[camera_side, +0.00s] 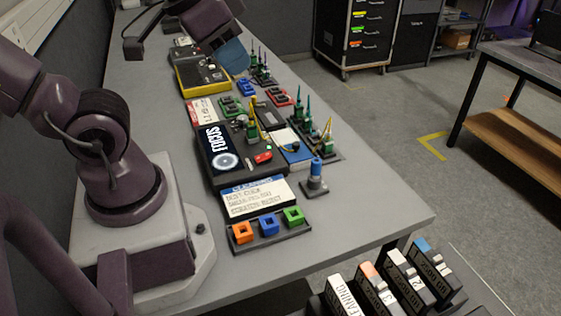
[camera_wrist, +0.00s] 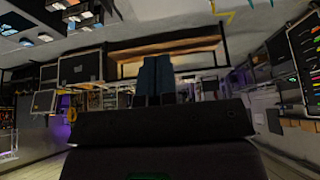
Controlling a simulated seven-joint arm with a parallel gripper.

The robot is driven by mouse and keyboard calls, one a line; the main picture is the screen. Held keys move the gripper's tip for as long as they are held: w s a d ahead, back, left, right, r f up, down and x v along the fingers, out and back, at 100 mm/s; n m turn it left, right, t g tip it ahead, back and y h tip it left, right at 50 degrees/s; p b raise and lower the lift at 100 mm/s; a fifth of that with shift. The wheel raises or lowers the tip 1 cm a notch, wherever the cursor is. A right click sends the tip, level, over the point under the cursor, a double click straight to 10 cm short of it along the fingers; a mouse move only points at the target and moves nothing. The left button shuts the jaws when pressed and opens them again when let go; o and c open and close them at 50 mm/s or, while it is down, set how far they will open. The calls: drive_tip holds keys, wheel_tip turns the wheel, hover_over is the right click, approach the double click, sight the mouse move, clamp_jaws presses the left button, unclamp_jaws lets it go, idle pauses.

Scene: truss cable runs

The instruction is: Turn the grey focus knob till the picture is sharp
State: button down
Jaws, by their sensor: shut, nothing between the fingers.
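A dark box (camera_side: 207,172) with a screen stands on the bench in the middle of the side view. Its screen (camera_side: 220,150) shows the word FOCUS and a pale round pattern; at this size I cannot judge its sharpness. A small grey round part (camera_side: 241,121) at the box's far end looks like the focus knob, partly crowded by cables and plugs. My gripper's blue fingers (camera_side: 233,56) are at the top of the side view, well away from the knob. In the wrist view my gripper (camera_wrist: 157,72) is shut and empty, pointing out over the room.
Green and yellow plugs (camera_side: 252,125) stand up close to the knob. A white label card (camera_side: 255,199), a rack of coloured blocks (camera_side: 268,229) and a blue-topped post (camera_side: 315,176) stand nearer. A yellow device (camera_side: 203,79) lies farther back. The bench's right edge is bare.

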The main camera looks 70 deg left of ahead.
idle(0.4)
drive_tip(key=c, duration=1.6)
unclamp_jaws()
drive_tip(key=o, duration=0.4)
drive_tip(key=shift+w+a+f, duration=0.1)
drive_tip(key=shift+a+f, duration=0.15)
drive_tip(key=shift+a, duration=0.1)
drive_tip(key=shift+c, duration=0.2)
drive_tip(key=o, duration=0.5)
drive_tip(key=a, duration=0.1)
drive_tip(key=w+a+f+n+g, duration=0.1)
drive_tip(key=a+f+n, duration=0.1)
drive_tip(key=shift+w+f+g+y, duration=0.1)
drive_tip(key=shift+w+g+y, duration=0.2)
drive_tip(key=shift+g, duration=0.1)
drive_tip(key=shift+c, duration=0.2)
drive_tip(key=n+g, duration=0.4)
drive_tip(key=n, duration=1.2)
hover_over(243, 117)
drive_tip(key=shift+f, duration=7.95)
wheel_tip(243, 117, down, 12)
drive_tip(key=shift+r, duration=0.1)
drive_tip(key=shift+c, duration=0.4)
